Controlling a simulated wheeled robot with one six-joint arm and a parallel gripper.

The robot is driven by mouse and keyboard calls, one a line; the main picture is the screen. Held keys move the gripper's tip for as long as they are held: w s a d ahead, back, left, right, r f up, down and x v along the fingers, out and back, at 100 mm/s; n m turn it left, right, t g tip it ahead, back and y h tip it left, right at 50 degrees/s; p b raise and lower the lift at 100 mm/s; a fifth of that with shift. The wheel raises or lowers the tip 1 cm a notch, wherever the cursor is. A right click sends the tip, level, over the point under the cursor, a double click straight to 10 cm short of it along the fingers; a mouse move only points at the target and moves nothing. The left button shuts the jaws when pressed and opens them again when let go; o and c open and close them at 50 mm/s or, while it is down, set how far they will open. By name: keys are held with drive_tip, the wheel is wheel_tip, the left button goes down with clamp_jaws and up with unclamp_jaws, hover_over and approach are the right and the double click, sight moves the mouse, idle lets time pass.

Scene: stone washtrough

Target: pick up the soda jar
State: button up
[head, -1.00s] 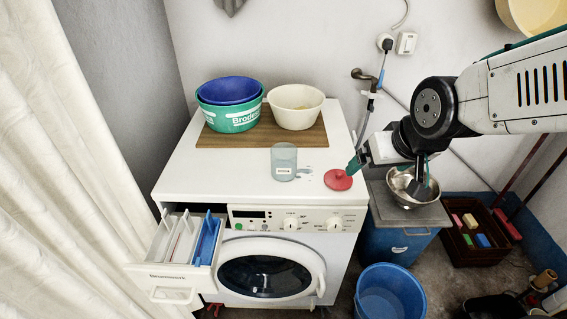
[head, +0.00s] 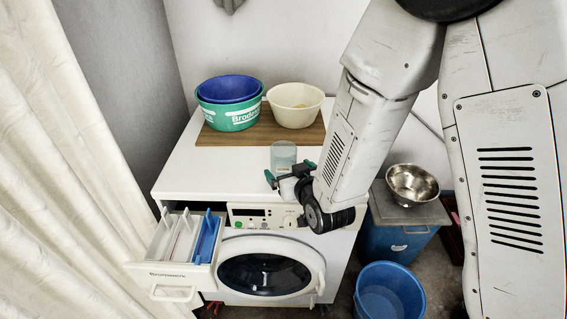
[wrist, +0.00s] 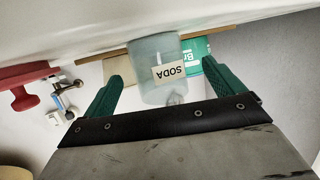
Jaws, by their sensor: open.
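The soda jar (head: 283,152) is a pale, see-through blue-green jar without a lid on it, upright on the white washing machine top. In the wrist view, which looks upside down, the jar (wrist: 152,52) shows its SODA label. My gripper (head: 289,173) is open with teal fingers, low at the front side of the jar. In the wrist view its fingers (wrist: 162,76) appear on either side of the jar. I cannot tell how far the jar reaches between them. The jar's lower part is partly hidden in the head view.
A blue bowl (head: 230,88) in a green basin (head: 229,117) and a cream bowl (head: 295,105) stand on a wooden board (head: 262,135) behind. The detergent drawer (head: 178,268) is pulled out at the front left.

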drive_tip(key=x, duration=0.5)
drive_tip(key=shift+w+f, duration=0.1)
drive_tip(key=shift+w, duration=0.3)
drive_tip(key=c, duration=1.2)
